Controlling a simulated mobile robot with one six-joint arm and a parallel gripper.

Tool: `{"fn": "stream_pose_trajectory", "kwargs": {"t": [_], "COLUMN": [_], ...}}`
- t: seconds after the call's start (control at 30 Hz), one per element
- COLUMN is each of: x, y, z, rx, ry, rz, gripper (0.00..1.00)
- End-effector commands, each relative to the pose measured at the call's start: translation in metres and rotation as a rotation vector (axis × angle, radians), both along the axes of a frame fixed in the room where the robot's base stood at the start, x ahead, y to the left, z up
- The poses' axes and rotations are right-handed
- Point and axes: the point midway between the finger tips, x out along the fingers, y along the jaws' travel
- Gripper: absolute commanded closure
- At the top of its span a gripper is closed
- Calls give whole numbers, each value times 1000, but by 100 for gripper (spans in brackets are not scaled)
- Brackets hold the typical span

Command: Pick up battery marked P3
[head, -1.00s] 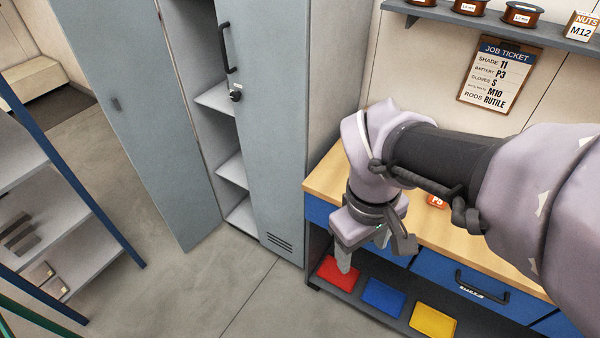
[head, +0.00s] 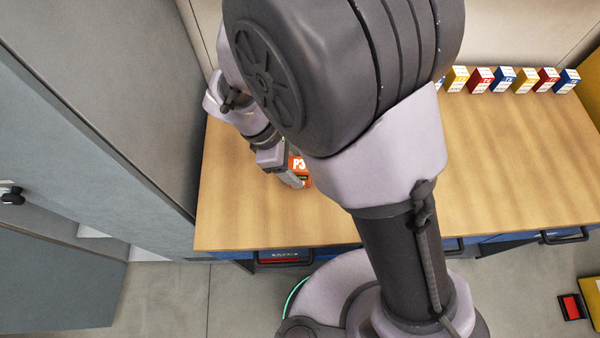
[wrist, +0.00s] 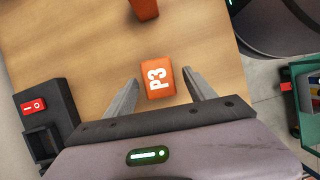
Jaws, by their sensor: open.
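The battery marked P3 (wrist: 158,80) is a small orange block with white lettering, on the wooden bench top (head: 490,180). In the wrist view it lies between the two grey fingers of my gripper (wrist: 162,84), with a gap visible on each side. The fingers are apart and hold nothing. In the head view the battery (head: 299,166) is partly hidden by my gripper (head: 293,178) and arm. I cannot tell how far down beside it the fingertips reach.
Another orange object (wrist: 144,8) is on the bench ahead in the wrist view. A black device with a red switch (wrist: 34,107) is at the left. Several coloured boxes (head: 507,80) line the back right. Grey lockers (head: 90,100) stand left. The bench's right middle is clear.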

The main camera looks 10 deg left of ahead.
Motion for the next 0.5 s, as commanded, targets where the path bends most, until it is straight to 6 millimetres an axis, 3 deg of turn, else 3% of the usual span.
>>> {"fn": "stream_pose_trajectory", "kwargs": {"t": [0.17, 0.37, 0.5], "x": [0, 1, 1], "y": [-6, -21, -23], "z": [-17, -54, -54], "rx": [0, -1, 1], "ry": [0, 1, -1], "rz": [0, 0, -1], "gripper": [36, 36, 36]}}
